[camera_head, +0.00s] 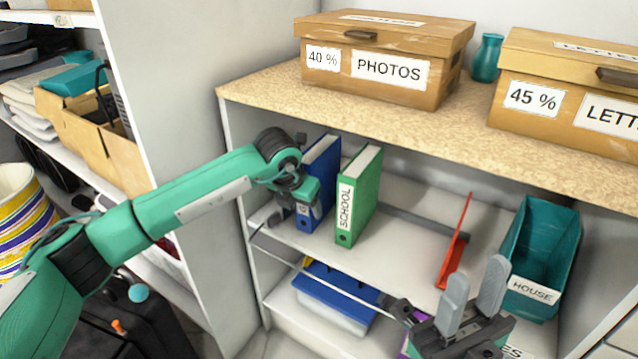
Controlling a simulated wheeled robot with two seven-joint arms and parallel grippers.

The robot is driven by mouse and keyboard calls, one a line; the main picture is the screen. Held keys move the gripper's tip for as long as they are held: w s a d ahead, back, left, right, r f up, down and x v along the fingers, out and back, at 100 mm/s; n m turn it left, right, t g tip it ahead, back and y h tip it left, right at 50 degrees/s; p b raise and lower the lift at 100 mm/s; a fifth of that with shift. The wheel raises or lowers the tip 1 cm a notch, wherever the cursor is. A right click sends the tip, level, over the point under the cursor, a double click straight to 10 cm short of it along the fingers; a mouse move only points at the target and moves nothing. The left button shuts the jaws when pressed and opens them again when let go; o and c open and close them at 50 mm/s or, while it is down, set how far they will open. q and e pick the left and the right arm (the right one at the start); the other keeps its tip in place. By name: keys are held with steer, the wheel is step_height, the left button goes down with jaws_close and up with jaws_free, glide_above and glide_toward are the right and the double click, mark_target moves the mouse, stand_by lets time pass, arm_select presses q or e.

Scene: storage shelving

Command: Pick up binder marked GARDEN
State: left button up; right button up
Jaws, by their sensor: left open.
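A blue binder (326,158) stands upright at the left of the middle shelf. My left wrist covers part of its spine, and I cannot read its label. A green binder (366,185) marked SCHOOL stands upright just right of it. I cannot read the word GARDEN on anything in view. My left gripper (284,208) is at the front of the blue binder, open and mostly hidden by the wrist. I cannot tell whether it touches the binder. My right gripper (474,300) is at the lower right, its two grey fingers apart and nothing between them.
A red divider (457,250) and a teal bin (538,258) marked HOUSE stand to the right on the shelf. Boxes marked PHOTOS (440,90) and LETT (555,125) sit on the top board. A blue-lidded box (340,290) is below. Shelf space right of the green binder is free.

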arm_select(q)
steer(key=c, duration=1.3)
